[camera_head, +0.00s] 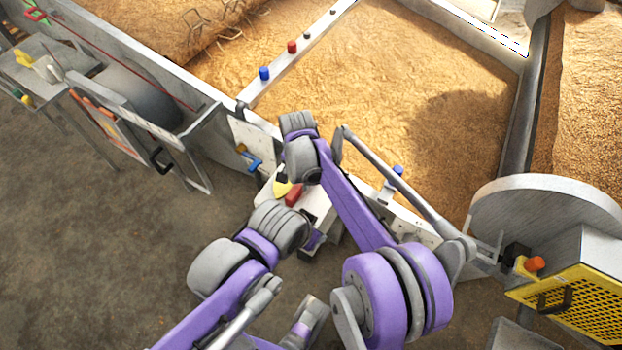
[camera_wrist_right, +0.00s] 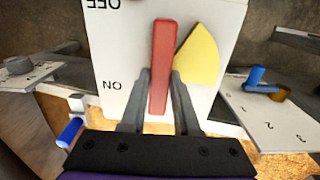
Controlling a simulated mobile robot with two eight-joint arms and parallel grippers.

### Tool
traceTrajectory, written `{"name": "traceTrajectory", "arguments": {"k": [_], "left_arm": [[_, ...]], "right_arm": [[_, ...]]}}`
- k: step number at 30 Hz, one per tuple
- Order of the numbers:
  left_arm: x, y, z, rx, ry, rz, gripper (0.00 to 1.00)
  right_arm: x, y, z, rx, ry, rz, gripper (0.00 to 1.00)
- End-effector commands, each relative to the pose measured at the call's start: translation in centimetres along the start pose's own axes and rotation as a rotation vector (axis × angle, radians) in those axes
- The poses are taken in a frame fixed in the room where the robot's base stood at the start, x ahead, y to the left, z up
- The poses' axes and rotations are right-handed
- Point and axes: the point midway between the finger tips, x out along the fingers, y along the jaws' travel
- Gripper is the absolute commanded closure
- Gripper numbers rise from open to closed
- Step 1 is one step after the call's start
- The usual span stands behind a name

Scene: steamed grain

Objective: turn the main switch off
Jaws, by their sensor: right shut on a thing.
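The main switch is a red handle (camera_wrist_right: 161,58) on a white box (camera_wrist_right: 118,50) with a yellow wedge-shaped piece (camera_wrist_right: 199,62) beside it. In the right wrist view the box's OFF and ON labels appear upside down, OFF at the top and ON lower, left of the handle. My right gripper (camera_wrist_right: 161,76) is shut on the red handle, one finger on each side. In the head view the red handle (camera_head: 294,195) and yellow piece (camera_head: 281,188) show between my arms. My right fingers are hidden there, and my left gripper cannot be made out.
A grain bed (camera_head: 420,100) lies behind the box. A rail with blue (camera_head: 264,73) and red (camera_head: 292,47) knobs crosses it. A blue handle (camera_wrist_right: 257,77) sits on a numbered plate (camera_wrist_right: 268,115) right of the box. A yellow mesh guard (camera_head: 585,310) stands at right.

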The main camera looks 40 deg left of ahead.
Motion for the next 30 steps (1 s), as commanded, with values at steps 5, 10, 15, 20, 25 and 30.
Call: {"name": "traceTrajectory", "arguments": {"k": [5, 10, 15, 20, 25, 30], "left_arm": [[-0.02, 0.00, -0.01, 0.000, 0.000, 0.000, 0.50], [-0.01, 0.00, -0.01, 0.000, 0.000, 0.000, 0.50], [-0.01, 0.00, -0.01, 0.000, 0.000, 0.000, 0.50], [-0.01, 0.00, -0.01, 0.000, 0.000, 0.000, 0.50], [-0.01, 0.00, -0.01, 0.000, 0.000, 0.000, 0.50], [-0.12, 0.00, -0.06, 0.000, 0.000, 0.000, 0.50]], "right_arm": [[0.00, -0.26, 0.16, 0.005, 0.001, 0.000, 1.00], [0.01, -0.26, 0.16, 0.005, 0.001, 0.000, 1.00], [0.01, -0.26, 0.16, 0.005, 0.000, -0.001, 0.61], [0.01, -0.25, 0.16, 0.004, 0.000, -0.001, 0.40], [0.01, -0.24, 0.17, 0.004, 0.000, 0.000, 0.40], [-0.67, -0.24, 0.16, 0.003, 0.000, 0.000, 0.40]]}}
